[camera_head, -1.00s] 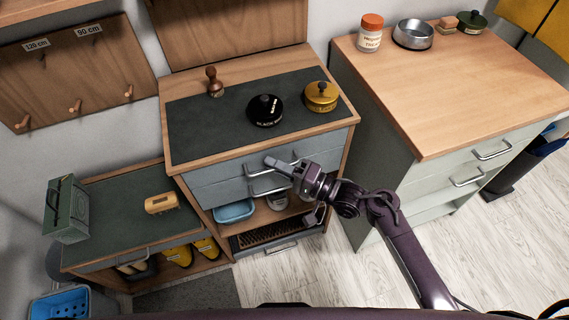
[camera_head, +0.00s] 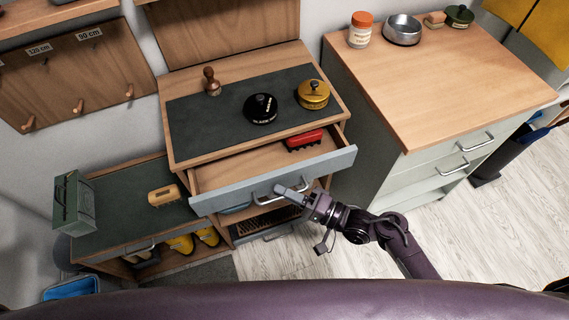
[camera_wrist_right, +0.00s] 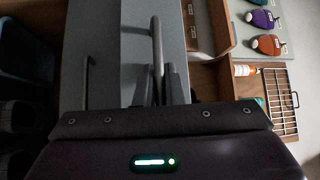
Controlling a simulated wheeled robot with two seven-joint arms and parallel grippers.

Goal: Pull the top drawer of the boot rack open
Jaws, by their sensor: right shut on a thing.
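The wooden unit with grey drawer fronts (camera_head: 190,150) stands in the middle of the head view. Its top drawer (camera_head: 228,197) is pulled out, showing a bare wooden inside with a red brush (camera_head: 304,139) at the right. My right gripper (camera_head: 288,191) is at the drawer's front, shut on its metal bar handle (camera_head: 262,195). In the right wrist view the handle (camera_wrist_right: 156,45) runs between the two fingers (camera_wrist_right: 159,86). My left gripper is in no view.
A black tin (camera_head: 262,109), a yellow tin (camera_head: 313,95) and a wooden-handled tool (camera_head: 211,82) stand on the unit's top. A low bench (camera_head: 130,205) with yellow boots (camera_head: 181,243) is at left. A wood-topped cabinet (camera_head: 440,95) is at right. Open floor lies in front.

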